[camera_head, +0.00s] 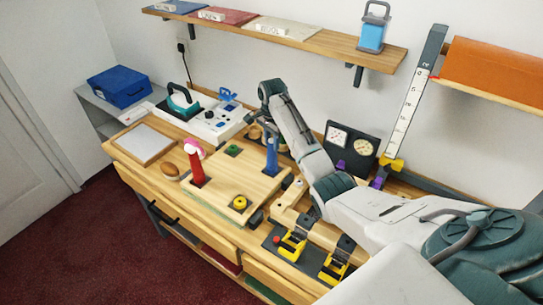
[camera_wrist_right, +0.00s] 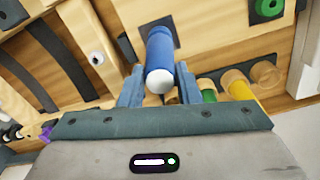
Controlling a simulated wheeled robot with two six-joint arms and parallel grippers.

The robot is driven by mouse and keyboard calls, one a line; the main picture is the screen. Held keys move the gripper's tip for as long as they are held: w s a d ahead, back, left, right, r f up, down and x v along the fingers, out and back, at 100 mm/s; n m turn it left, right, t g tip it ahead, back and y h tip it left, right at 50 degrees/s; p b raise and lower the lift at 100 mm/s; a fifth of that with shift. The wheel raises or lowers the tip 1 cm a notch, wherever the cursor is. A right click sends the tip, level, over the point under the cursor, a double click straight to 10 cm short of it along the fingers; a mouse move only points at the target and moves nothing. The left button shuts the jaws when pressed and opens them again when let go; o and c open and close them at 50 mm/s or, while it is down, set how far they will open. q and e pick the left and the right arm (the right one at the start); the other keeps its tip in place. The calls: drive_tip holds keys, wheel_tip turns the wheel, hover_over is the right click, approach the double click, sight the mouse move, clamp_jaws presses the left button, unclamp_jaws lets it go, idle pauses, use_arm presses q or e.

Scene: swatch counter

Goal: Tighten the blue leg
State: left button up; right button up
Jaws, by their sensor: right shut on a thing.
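The blue leg (camera_head: 271,160) stands upright at the back right of the wooden board (camera_head: 222,183), its foot in a dark square socket. My right gripper (camera_head: 270,133) comes down from above and is shut on the blue leg. In the right wrist view the blue leg (camera_wrist_right: 160,50), with its white rounded end, sits between the two blue-grey fingers (camera_wrist_right: 158,88). How far the leg is screwed in cannot be told. My left gripper is not in view.
A red leg (camera_head: 197,168) with a pink top stands at the board's left. A green piece (camera_head: 233,150) and a yellow piece (camera_head: 240,203) sit on the board. Yellow clamps (camera_head: 292,245) stand at front right. Gauges (camera_head: 350,143) stand behind my right arm.

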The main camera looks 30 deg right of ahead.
drive_tip(key=o, duration=0.7)
drive_tip(key=n, duration=1.3)
drive_tip(key=shift+n, duration=1)
